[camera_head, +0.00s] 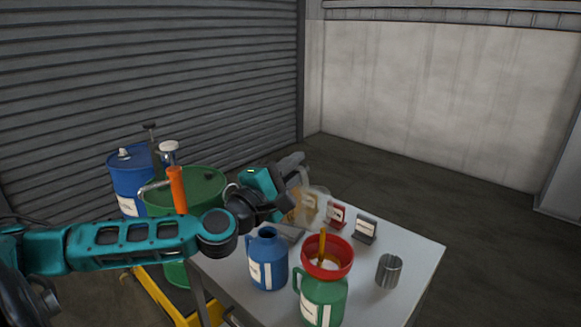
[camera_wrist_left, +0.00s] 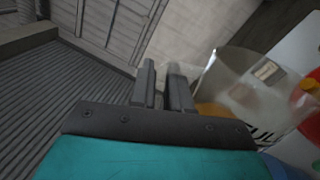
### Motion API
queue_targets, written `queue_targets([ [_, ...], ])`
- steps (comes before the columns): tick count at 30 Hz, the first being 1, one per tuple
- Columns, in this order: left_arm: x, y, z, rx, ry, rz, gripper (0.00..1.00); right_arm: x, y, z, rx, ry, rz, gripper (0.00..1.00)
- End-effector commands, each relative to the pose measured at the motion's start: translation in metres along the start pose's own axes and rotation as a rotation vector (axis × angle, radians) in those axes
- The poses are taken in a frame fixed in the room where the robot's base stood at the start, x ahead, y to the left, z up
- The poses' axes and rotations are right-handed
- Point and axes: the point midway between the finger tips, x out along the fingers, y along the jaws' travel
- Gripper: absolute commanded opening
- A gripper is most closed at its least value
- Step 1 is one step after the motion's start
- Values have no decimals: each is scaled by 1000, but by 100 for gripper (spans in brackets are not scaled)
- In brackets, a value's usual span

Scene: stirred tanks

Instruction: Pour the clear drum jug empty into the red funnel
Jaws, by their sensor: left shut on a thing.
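The clear drum jug (camera_head: 315,202) is see-through with amber liquid low inside, at the far side of the table. It also shows on the right of the left wrist view (camera_wrist_left: 245,85), with a label. My left gripper (camera_head: 292,163) is at its handle and shut on it; the fingers (camera_wrist_left: 165,85) are close together, and the grip itself is mostly hidden. I cannot tell how far the jug tilts. The red funnel (camera_head: 336,262) sits on the green jug (camera_head: 325,297), nearer than the clear jug, with an orange-yellow stick in it. My right gripper is out of view.
A blue jug (camera_head: 268,262) stands left of the green jug. A metal cup (camera_head: 389,271), a red card stand (camera_head: 337,216) and a grey card stand (camera_head: 365,229) are on the table (camera_head: 415,258). A green drum (camera_head: 205,187) and a blue drum (camera_head: 127,178) stand left.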

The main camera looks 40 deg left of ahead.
Motion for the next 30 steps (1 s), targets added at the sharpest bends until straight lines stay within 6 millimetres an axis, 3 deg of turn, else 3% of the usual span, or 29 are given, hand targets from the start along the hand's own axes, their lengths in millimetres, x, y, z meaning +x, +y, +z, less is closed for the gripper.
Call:
queue_targets([
  [30, 1, 6, 41, 261, -53, 3, 0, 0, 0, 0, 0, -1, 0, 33],
])
